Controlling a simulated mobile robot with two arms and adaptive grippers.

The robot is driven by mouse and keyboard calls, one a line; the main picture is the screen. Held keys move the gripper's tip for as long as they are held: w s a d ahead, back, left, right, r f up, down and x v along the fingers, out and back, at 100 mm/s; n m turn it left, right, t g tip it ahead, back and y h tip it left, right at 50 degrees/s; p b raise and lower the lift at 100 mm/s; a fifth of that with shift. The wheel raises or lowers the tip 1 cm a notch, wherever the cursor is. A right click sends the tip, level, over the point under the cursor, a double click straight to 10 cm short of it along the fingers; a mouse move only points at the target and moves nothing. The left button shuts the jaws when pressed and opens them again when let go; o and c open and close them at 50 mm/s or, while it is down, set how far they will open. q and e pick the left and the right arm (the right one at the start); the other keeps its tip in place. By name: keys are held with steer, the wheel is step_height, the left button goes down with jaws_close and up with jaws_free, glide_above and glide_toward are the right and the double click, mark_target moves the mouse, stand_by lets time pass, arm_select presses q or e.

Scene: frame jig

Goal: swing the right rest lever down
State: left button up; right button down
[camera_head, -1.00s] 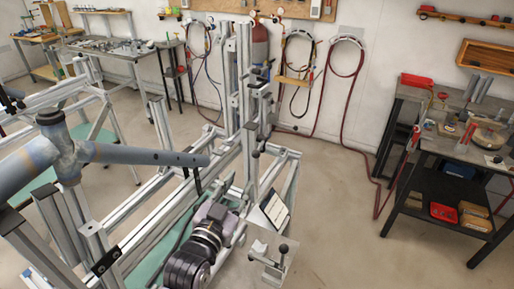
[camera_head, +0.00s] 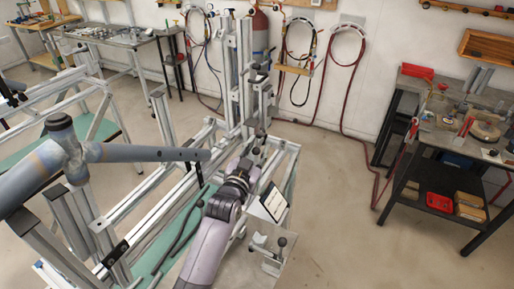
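The arm at the bottom middle is mine; its dark wrist (camera_head: 238,178) reaches up to the jig's upright post (camera_head: 246,90). A short lever with a black knob (camera_head: 282,242) stands upright on a metal plate at the front right of the jig, apart from the gripper. I cannot tell for sure which part is the right rest lever.
A blue-grey frame tube (camera_head: 150,154) extends across the left above the jig's rails. A white card (camera_head: 273,203) stands beside my forearm. A dark workbench (camera_head: 455,143) with tools stands at the right. The floor between jig and bench is clear.

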arm_select(q)
jaws_close()
stand_by(0.3)
stand_by(0.5)
